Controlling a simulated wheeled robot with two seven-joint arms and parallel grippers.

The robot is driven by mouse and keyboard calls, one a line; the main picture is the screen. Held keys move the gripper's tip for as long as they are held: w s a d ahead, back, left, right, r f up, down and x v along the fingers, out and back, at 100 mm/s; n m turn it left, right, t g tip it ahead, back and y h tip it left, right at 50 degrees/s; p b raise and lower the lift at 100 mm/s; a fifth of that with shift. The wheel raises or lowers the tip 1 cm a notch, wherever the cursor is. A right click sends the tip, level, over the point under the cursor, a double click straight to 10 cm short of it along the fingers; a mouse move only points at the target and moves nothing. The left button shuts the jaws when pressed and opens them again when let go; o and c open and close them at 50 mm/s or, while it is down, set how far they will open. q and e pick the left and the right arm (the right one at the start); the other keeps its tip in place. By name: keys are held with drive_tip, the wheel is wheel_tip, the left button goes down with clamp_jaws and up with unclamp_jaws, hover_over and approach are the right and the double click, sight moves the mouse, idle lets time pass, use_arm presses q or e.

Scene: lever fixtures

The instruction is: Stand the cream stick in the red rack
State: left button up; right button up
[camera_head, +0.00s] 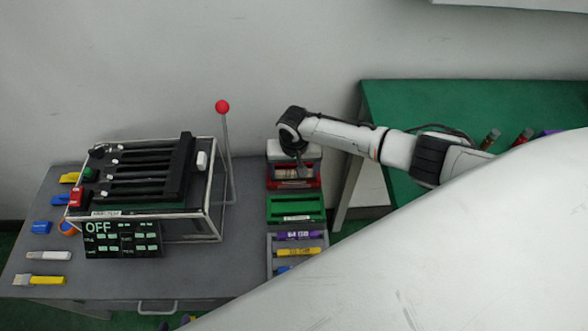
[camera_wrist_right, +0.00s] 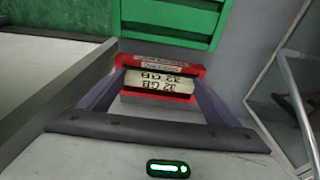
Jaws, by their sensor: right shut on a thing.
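The red rack (camera_head: 312,183) stands in the row of racks at the right side of the grey table; it also shows in the right wrist view (camera_wrist_right: 190,68). My right gripper (camera_head: 300,168) reaches down over it from the right. In the right wrist view its fingers (camera_wrist_right: 155,92) are shut on the cream stick (camera_wrist_right: 160,84), marked "32 GB". The stick is at the red rack, with red showing on both sides of it. How deep it sits is hidden. My left gripper is not in view.
A green rack (camera_head: 296,207) adjoins the red one, then a grey rack with purple (camera_head: 297,235) and yellow (camera_head: 298,251) sticks. A lever with a red knob (camera_head: 222,107) and a framed fixture (camera_head: 205,215) stand left. Loose sticks lie at the table's left edge.

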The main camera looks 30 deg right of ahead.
drive_tip(key=shift+f+b, duration=0.45)
drive_tip(key=shift+f, duration=0.35)
drive_tip(key=o, duration=1.2)
drive_tip(key=shift+r, duration=0.1)
drive_tip(key=r+p, duration=0.3)
drive_tip(key=p, duration=0.1)
drive_tip(key=shift+s+a+r, duration=0.15)
drive_tip(key=shift+s+r, duration=0.05)
drive_tip(key=shift+r, duration=0.15)
drive_tip(key=shift+s+a+r+p, duration=0.1)
drive_tip(key=shift+s+r, duration=0.1)
drive_tip(key=shift+r, duration=0.85)
drive_tip(key=shift+s+a+r+p, duration=0.1)
drive_tip(key=shift+s+r, duration=0.05)
drive_tip(key=shift+r, duration=0.95)
drive_tip(key=shift+s+r+p, duration=0.1)
drive_tip(key=shift+s+r, duration=0.1)
drive_tip(key=shift+r, duration=0.85)
